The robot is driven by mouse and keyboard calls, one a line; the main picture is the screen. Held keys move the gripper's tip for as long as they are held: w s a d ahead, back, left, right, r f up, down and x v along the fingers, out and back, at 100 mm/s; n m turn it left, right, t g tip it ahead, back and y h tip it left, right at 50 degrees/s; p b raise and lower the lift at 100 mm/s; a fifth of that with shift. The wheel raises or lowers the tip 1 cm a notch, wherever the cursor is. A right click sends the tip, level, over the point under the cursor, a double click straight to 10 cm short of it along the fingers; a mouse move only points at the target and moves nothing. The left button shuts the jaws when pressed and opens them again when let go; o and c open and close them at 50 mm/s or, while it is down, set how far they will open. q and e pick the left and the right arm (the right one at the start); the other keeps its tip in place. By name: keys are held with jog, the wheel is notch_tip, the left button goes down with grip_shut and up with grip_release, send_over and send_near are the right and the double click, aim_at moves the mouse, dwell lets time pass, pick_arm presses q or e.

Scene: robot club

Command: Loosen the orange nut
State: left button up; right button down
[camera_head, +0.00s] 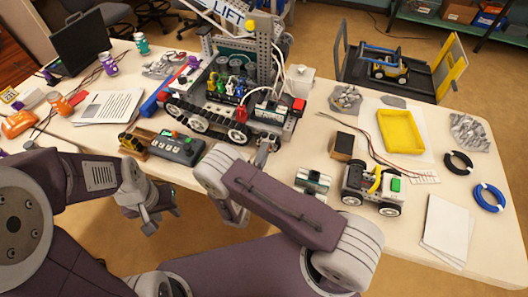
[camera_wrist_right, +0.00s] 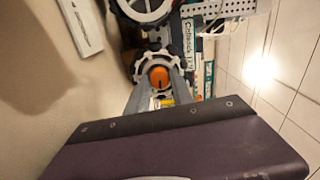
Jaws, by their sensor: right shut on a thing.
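The orange nut (camera_wrist_right: 159,77) shows in the right wrist view, in the middle of a white and black wheel-like hub (camera_wrist_right: 148,60). My right gripper (camera_wrist_right: 161,88) has its two grey fingers on either side of the nut and is shut on it. In the head view the nut is hidden, and my right gripper (camera_head: 267,145) reaches the front right corner of the tracked robot (camera_head: 225,110). My left gripper (camera_head: 160,222) hangs empty in front of the table edge, its fingers apart.
A grey control box (camera_head: 178,148) lies left of the tracked robot. A small wheeled car (camera_head: 372,190) and a dark block (camera_head: 342,146) stand to the right. A yellow tray (camera_head: 401,131) lies farther back. The table's right front holds white paper (camera_head: 445,225).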

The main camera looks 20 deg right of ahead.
jog(key=shift+n, duration=0.5)
dwell(0.3)
jog(key=c, duration=1.1)
grip_release()
jog(key=v, duration=0.9)
jog(key=shift+a+b, duration=0.1)
jog(key=shift+b, duration=0.2)
